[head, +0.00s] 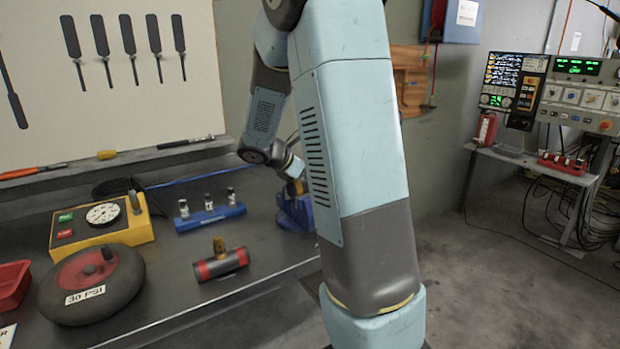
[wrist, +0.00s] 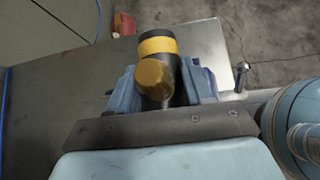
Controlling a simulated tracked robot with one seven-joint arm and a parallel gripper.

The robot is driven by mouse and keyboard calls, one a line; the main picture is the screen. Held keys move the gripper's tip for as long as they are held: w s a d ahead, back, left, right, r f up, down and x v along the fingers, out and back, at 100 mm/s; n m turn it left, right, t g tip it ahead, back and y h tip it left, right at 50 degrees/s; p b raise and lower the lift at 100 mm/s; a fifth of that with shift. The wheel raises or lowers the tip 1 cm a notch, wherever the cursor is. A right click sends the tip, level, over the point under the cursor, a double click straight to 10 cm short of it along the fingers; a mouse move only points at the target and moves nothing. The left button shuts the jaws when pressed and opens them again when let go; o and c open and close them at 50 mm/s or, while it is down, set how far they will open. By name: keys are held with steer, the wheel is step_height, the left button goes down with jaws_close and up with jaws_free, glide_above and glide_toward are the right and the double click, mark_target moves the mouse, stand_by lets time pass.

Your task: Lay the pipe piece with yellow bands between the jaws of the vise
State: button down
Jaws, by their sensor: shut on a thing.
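The pipe piece with yellow bands (wrist: 158,44) is dark with a brass stub (wrist: 154,78) that points toward the wrist camera. My gripper (wrist: 155,88) is shut on the pipe piece, seemingly by this stub; its fingertips are hard to make out. Blue parts of the vise (wrist: 122,92) show on both sides of the pipe in the wrist view. Whether the pipe rests between the jaws or hangs above them I cannot tell. In the head view the blue vise (head: 294,212) is at the bench's right end, partly hidden by my arm, with my gripper (head: 297,182) just above it.
A pipe piece with red bands (head: 221,265) lies on the bench (head: 180,300). A blue rack with small bottles (head: 209,217), a yellow gauge box (head: 100,222) and a black wheel (head: 92,285) stand left of the vise. A red bin (head: 12,286) is at the left edge.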

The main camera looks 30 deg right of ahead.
steer(key=shift+s+a+f, duration=0.1)
steer(key=shift+s+f, duration=0.1)
steer(key=shift+f, duration=0.3)
steer(key=shift+s+f, duration=0.2)
steer(key=shift+f, duration=0.3)
steer(key=shift+c, duration=1.9)
jaws_free()
steer(key=shift+w+a+r, duration=0.15)
steer(key=shift+a+r, duration=0.1)
steer(key=shift+r, duration=0.1)
steer(key=v, duration=0.5)
steer(key=w+r+v, duration=0.1)
steer(key=v, duration=0.2)
steer(key=shift+d+r, duration=0.1)
steer(key=shift+d, duration=0.15)
steer(key=s+a+r+m+t+y, duration=0.2)
steer(key=s+a+m+y, duration=0.3)
steer(key=s+m, duration=0.4)
steer(key=s+a+r+m+t+y, duration=0.3)
steer(key=s+a+m, duration=0.5)
steer(key=s, duration=0.8)
steer(key=shift+s+r+m+y, duration=0.35)
steer(key=shift+r+m+y, duration=0.15)
steer(key=shift+r+y, duration=0.4)
